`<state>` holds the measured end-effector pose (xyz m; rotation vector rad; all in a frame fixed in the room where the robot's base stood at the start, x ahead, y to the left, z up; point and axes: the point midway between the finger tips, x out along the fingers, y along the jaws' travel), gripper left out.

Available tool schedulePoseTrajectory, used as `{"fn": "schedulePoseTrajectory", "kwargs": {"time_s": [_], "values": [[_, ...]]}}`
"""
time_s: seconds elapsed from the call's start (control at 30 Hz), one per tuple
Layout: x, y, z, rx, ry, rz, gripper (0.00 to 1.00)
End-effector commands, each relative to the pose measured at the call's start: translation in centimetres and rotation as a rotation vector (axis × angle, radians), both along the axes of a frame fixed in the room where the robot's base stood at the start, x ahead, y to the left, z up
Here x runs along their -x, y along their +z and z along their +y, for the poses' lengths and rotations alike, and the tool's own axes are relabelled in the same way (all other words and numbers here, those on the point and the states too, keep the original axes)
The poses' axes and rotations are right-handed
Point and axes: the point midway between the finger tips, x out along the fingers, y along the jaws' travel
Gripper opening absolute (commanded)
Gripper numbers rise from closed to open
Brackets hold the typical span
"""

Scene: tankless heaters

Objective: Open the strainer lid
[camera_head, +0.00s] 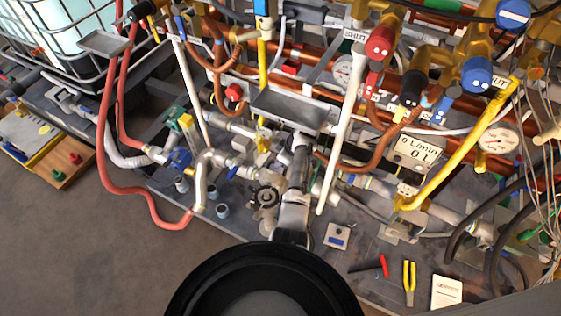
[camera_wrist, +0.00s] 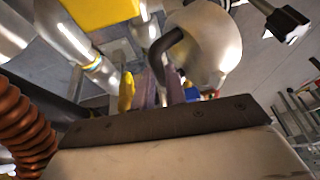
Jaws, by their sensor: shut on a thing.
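In the wrist view, my gripper (camera_wrist: 165,82) shows its two narrow fingers beyond the dark bar of its body. They are close together around the lower end of a dark curved handle (camera_wrist: 168,45). The handle stands in front of a shiny rounded metal body (camera_wrist: 208,42). I take the handle to be on the strainer lid, but the lid's edge is not clear, and I cannot tell whether it is raised. In the head view, my arm reaches up from the bottom among the pipes. My fingertips and the lid cannot be made out there.
A yellow block (camera_wrist: 100,10) and a ribbed orange hose (camera_wrist: 22,125) are close on the left in the wrist view. A black knob (camera_wrist: 287,22) is at the upper right. Red pliers (camera_head: 383,266), yellow pliers (camera_head: 409,282) and a white booklet (camera_head: 446,292) lie at the front right.

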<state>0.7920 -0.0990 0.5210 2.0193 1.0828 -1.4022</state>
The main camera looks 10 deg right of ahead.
Motion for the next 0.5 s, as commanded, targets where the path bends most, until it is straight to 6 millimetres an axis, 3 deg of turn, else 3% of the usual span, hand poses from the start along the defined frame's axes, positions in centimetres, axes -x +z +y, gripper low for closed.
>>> {"fn": "schedulePoseTrajectory", "kwargs": {"time_s": [0.23, 0.27, 0.3, 0.4, 0.5], "values": [[-0.01, 0.0, -0.09, 0.002, 0.0, -0.001, 0.0], [-0.01, 0.0, -0.09, 0.002, 0.0, -0.001, 0.16], [0.0, 0.0, -0.08, 0.002, -0.001, -0.001, 0.21], [0.0, 0.01, -0.07, 0.001, 0.0, 0.0, 0.34], [0.01, 0.0, -0.05, 0.001, 0.0, -0.001, 0.35]]}}
